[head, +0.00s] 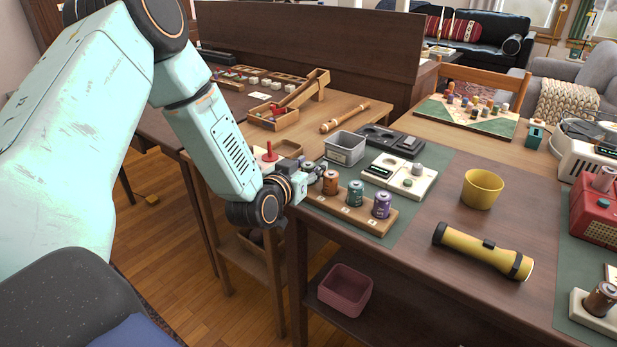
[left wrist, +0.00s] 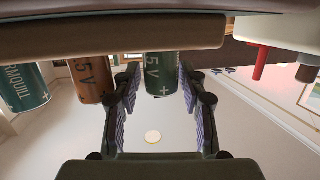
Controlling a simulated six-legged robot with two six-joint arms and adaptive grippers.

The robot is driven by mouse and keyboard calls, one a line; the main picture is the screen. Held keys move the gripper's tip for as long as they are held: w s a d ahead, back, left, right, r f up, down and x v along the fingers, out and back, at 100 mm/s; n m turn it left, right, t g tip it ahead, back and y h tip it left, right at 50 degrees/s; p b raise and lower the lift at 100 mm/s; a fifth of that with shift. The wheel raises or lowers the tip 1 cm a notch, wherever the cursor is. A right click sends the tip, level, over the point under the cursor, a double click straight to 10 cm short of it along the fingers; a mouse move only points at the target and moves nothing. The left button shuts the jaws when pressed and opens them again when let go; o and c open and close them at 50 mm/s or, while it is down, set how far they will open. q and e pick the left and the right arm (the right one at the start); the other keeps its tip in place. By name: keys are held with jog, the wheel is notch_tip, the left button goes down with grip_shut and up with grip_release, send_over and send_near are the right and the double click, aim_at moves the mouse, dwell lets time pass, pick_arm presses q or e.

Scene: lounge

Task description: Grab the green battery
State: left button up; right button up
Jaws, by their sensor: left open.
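In the left wrist view, which looks upside down, a dark grey-green battery (left wrist: 162,75) marked "5 V" stands between the two fingers of my left gripper (left wrist: 157,120). The fingers are apart on either side of it; I cannot tell whether they touch it. An orange-brown battery (left wrist: 92,78) and a teal battery (left wrist: 22,88) stand beside it. In the head view my left gripper (head: 316,172) is at the left end of the wooden battery rack (head: 345,215) and hides the green battery there. The orange-brown (head: 330,182), teal (head: 355,193) and purple (head: 381,205) batteries stand in the rack. My right gripper is out of view.
A grey bin (head: 345,148) and a white device (head: 400,178) stand behind the rack. A yellow flashlight (head: 482,251) and yellow cup (head: 482,188) are to the right. A red peg (head: 269,152) stands left of the gripper. A pink bin (head: 345,288) is on the lower shelf.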

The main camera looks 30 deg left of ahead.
pick_arm(q)
jog(key=shift+a, duration=0.1)
grip_shut()
dwell(0.3)
